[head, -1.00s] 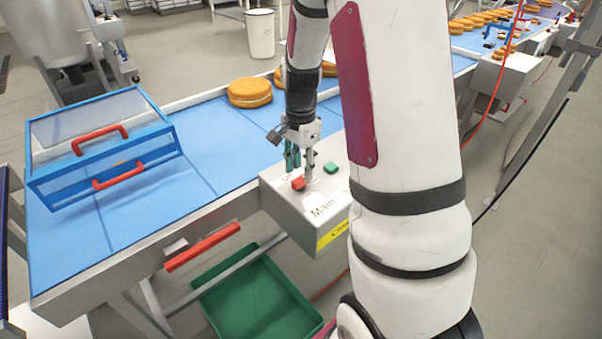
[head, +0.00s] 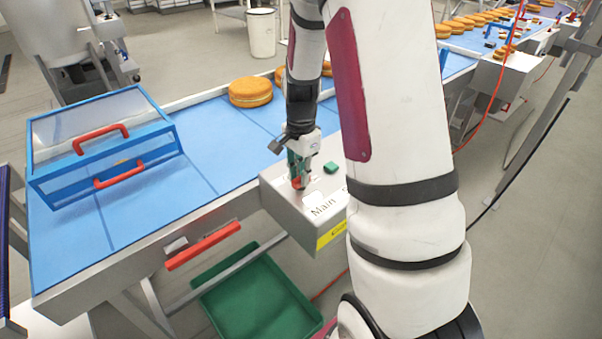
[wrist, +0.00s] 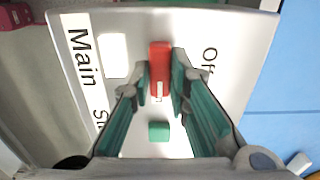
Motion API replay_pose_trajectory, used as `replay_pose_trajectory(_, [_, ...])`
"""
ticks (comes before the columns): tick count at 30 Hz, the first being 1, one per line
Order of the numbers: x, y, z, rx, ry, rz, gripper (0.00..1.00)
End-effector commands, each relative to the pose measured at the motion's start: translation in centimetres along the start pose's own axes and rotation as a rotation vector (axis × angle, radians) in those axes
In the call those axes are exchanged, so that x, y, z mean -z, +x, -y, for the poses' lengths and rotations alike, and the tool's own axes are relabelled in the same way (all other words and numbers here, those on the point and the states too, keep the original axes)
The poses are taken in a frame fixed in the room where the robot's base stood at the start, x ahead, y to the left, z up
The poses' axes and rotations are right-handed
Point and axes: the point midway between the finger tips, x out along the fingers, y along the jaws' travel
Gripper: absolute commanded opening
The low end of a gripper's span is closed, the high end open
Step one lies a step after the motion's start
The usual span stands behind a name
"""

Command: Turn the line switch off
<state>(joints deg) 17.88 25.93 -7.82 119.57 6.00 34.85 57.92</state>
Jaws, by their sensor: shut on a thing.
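The grey switch box (head: 283,206) is mounted on the near side of the conveyor. It carries the labels "Main" and, in the wrist view, part of "Off". My gripper (head: 299,184) points down over the box, and its green fingers are shut on the red switch (wrist: 160,59). In the wrist view the fingers (wrist: 161,84) lie on both sides of the red switch. A green button (head: 331,167) sits beside it on the same top face and also shows in the wrist view (wrist: 159,131). In the head view the fingers hide most of the red switch.
The blue conveyor belt (head: 200,137) runs behind the box with round cakes (head: 250,92) on it. A blue-framed cover with red handles (head: 100,139) stands on the belt at left. A green crate (head: 260,305) lies below. My arm blocks the box's right part.

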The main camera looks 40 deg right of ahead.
Motion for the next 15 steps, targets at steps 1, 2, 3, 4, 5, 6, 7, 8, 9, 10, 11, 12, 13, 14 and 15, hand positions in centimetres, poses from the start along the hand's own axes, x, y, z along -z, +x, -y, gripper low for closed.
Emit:
replay_pose_trajectory(1, [0.01, -0.01, -0.01, 0.0, -0.007, 0.0, 0.0])
replay_pose_trajectory(2, [0.02, -0.01, -0.01, 0.0, -0.012, 0.0, 0.0])
replay_pose_trajectory(3, [0.02, -0.02, -0.01, 0.0, -0.022, 0.0, 0.0])
replay_pose_trajectory(4, [0.02, -0.02, -0.01, 0.0, -0.031, 0.0, 0.0])
replay_pose_trajectory(5, [0.02, -0.03, -0.02, 0.0, -0.041, 0.0, 0.0])
replay_pose_trajectory(6, [0.03, -0.03, -0.02, 0.0, -0.059, 0.0, 0.0])
replay_pose_trajectory(7, [0.03, -0.04, -0.02, 0.0, -0.073, 0.0, 0.0])
replay_pose_trajectory(8, [0.03, -0.04, -0.02, 0.0, -0.09, 0.0, 0.0])
replay_pose_trajectory(9, [0.04, -0.05, -0.03, 0.0, -0.114, -0.001, 0.0])
replay_pose_trajectory(10, [0.04, -0.05, -0.03, 0.0, -0.135, -0.001, 0.0])
replay_pose_trajectory(11, [0.05, -0.05, -0.04, 0.0, -0.157, -0.001, 0.0])
replay_pose_trajectory(12, [0.06, -0.05, -0.04, 0.0, -0.188, -0.001, 0.0])
replay_pose_trajectory(13, [0.06, -0.05, -0.05, 0.0, -0.212, -0.001, 0.0])
replay_pose_trajectory(14, [0.07, -0.06, -0.05, 0.0, -0.239, -0.001, 0.0])
replay_pose_trajectory(15, [0.07, -0.06, -0.06, 0.0, -0.275, -0.001, 0.0])
